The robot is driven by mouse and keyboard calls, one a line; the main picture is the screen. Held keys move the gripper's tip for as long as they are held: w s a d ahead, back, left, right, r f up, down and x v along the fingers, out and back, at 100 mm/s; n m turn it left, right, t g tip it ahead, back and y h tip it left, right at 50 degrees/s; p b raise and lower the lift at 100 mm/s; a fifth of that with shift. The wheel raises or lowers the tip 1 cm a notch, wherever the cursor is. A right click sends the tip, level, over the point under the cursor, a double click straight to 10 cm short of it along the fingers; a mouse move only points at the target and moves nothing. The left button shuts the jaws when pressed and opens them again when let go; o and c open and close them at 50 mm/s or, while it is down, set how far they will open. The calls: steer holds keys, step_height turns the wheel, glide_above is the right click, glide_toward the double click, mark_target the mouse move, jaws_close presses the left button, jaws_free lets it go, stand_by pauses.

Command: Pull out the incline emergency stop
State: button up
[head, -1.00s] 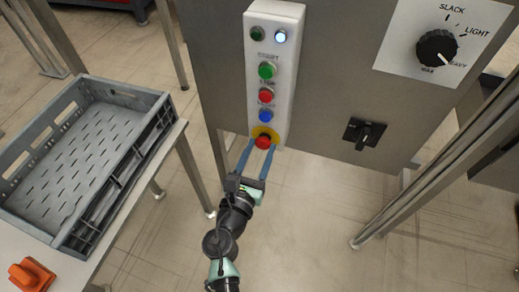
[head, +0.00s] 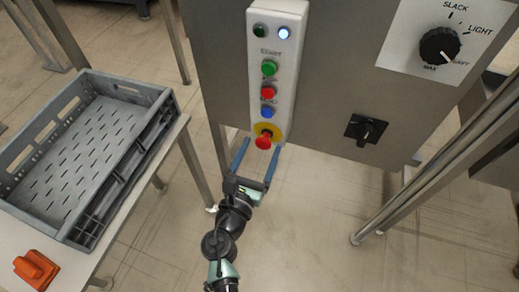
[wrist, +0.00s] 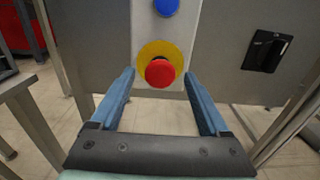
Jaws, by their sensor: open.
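The emergency stop is a red mushroom button (head: 263,142) on a yellow round plate (head: 267,129), at the bottom of a white control box. In the head view the red head stands clear of the yellow plate. It also shows in the wrist view, the red head (wrist: 160,72) in front of the yellow disc (wrist: 150,50). My gripper (head: 259,145) is open, its blue fingers on either side of the button and apart from it. In the wrist view the fingertips (wrist: 159,73) flank the red head with gaps on both sides.
Above it on the box (head: 285,60) are blue, red and green buttons and two lamps, the right one lit. A rotary switch (head: 366,129) and a tension dial (head: 440,46) are to the right. A grey crate (head: 160,125) and an orange object (head: 36,269) lie left.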

steer(key=p+v, duration=0.2)
steer(key=v, duration=1.1)
stand_by(0.4)
